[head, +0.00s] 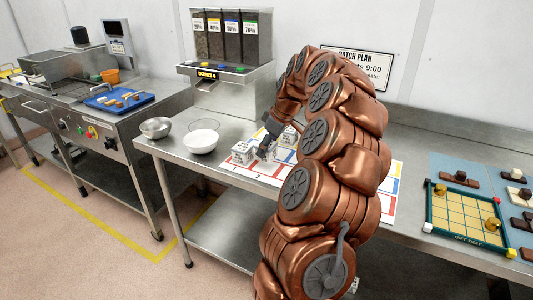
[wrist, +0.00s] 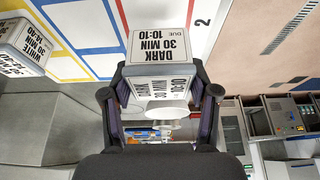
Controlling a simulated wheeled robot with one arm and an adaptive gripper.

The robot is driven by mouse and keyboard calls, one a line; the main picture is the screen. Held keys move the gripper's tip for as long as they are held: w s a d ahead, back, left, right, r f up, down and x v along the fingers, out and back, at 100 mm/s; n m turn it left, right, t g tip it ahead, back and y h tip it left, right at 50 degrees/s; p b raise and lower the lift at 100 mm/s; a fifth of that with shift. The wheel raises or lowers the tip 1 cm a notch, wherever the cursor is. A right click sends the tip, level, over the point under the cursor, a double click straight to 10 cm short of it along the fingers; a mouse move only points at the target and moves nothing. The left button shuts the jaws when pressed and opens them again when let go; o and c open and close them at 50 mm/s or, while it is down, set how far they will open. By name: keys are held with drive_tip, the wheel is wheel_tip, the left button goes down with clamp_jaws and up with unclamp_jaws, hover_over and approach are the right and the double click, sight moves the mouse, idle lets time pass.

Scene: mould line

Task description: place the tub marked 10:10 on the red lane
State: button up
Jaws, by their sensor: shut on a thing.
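My gripper (wrist: 160,98) is shut on a white tub (wrist: 158,46) whose upside-down label reads DARK, 30 MIN, DUE 10:10. The tub sits between the two fingers. In the head view my gripper (head: 267,143) is over the left part of the lane mat, its fingers around a small white tub; I cannot tell whether the tub touches the mat. A red lane outline (wrist: 190,12) shows beside the tub in the wrist view. Another white tub (head: 242,153) stands just left of my gripper, and a further one (head: 288,137) is behind it, partly hidden by my arm.
A tub marked WHITE 10:40 (wrist: 28,42) is at the left in the wrist view. White bowl (head: 200,140) and metal bowl (head: 155,127) stand left of the mat. The dispenser (head: 232,50) is behind. A yellow-grid tray (head: 465,215) lies at right. My arm hides the mat's middle.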

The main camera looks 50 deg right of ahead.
sight(267, 155)
drive_tip(key=shift+w+d, duration=0.1)
drive_tip(key=shift+w, duration=0.05)
drive_tip(key=shift+f+p, duration=0.5)
drive_tip(key=shift+f, duration=1.25)
drive_tip(key=shift+f, duration=0.1)
drive_tip(key=shift+f, duration=0.1)
drive_tip(key=o, duration=1.2)
drive_tip(key=shift+o, duration=0.2)
drive_tip(key=b+v, duration=0.2)
drive_tip(key=v, duration=1)
